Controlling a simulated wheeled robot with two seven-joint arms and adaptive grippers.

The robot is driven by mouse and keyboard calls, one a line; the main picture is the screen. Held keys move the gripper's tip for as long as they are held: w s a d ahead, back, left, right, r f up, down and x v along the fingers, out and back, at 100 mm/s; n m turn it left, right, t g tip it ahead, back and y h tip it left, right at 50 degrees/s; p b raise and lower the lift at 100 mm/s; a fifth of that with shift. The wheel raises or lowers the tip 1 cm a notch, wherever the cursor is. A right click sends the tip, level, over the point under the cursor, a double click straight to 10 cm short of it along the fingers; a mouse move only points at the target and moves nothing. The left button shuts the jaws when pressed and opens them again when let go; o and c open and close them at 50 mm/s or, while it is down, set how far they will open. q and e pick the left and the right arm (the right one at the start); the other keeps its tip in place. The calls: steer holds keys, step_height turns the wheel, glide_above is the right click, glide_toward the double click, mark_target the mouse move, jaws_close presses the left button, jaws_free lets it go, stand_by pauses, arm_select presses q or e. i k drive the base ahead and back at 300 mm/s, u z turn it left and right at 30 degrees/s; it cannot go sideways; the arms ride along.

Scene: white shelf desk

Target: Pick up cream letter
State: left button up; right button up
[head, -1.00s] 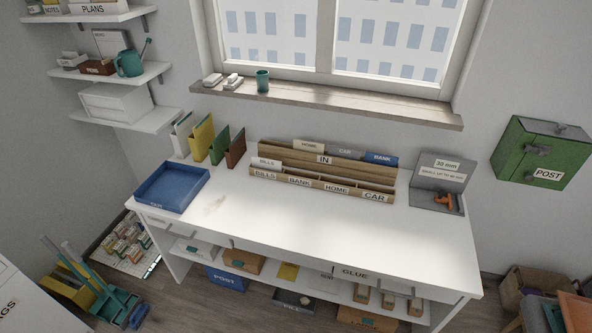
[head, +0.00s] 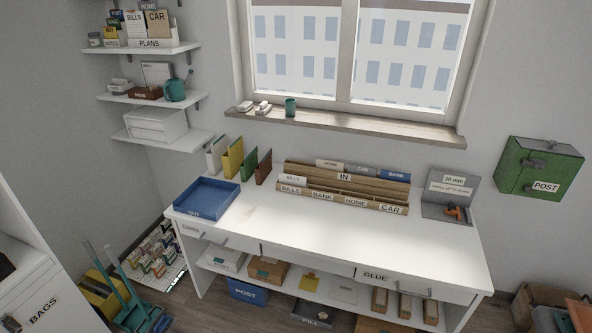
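A cream letter (head: 330,164) marked HOME stands in the back row of the wooden sorter (head: 344,188) labelled IN, on the white desk. A grey CAR letter (head: 362,170) and a blue BANK letter (head: 396,175) stand to its right in the same row. A white BILLS letter (head: 292,181) stands lower at the left. The lower part of the cream letter is hidden behind the sorter's boards. A faint cream patch (head: 247,212) lies flat on the desk; I cannot tell what it is. Neither of my grippers is in view.
A blue tray (head: 207,198) is at the desk's left end, with upright coloured folders (head: 232,158) behind it. A grey 30 mm gauge (head: 450,195) stands at the right. The desk front (head: 350,236) is clear. A green POST box (head: 540,168) hangs on the right wall.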

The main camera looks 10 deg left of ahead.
mark_target(321, 164)
steer(key=u, duration=1.5)
steer(key=i, duration=2)
